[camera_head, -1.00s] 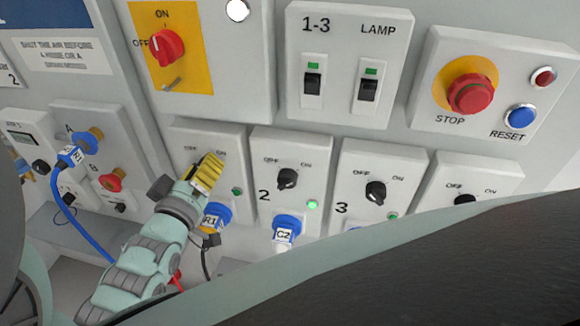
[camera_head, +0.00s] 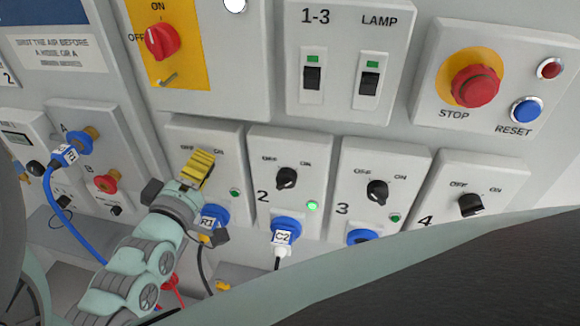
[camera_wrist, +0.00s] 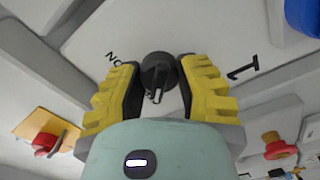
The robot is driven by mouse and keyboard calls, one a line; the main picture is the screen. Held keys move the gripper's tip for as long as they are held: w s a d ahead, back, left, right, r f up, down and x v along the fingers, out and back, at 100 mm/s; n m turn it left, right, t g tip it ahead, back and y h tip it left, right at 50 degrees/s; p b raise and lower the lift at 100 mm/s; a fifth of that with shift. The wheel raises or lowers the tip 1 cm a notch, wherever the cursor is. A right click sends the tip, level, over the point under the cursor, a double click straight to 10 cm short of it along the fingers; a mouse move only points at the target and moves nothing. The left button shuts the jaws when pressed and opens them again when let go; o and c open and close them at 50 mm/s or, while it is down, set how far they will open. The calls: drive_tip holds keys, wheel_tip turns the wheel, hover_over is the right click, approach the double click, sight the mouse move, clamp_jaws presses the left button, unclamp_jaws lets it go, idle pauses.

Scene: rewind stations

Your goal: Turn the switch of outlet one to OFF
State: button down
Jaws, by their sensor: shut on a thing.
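Outlet one's panel (camera_head: 229,140) is at the lower left of the outlet row in the head view. Its black switch knob (camera_wrist: 158,72) shows in the wrist view, between the yellow fingers of my gripper (camera_wrist: 160,80). My gripper (camera_head: 198,168) is shut on the knob; in the head view its fingers hide the knob. A white line on the knob points toward my palm in the wrist view. Outlet one's lamp (camera_head: 235,193) looks dark green.
Outlet two's switch (camera_head: 287,178) is to the right, with a bright green lamp (camera_head: 312,206). A red rotary switch (camera_head: 162,42) and the STOP button (camera_head: 476,86) are above. A blue hose (camera_head: 75,222) hangs at left.

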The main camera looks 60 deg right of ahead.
drive_tip(key=c, duration=0.6)
unclamp_jaws()
drive_tip(key=shift+o, duration=0.2)
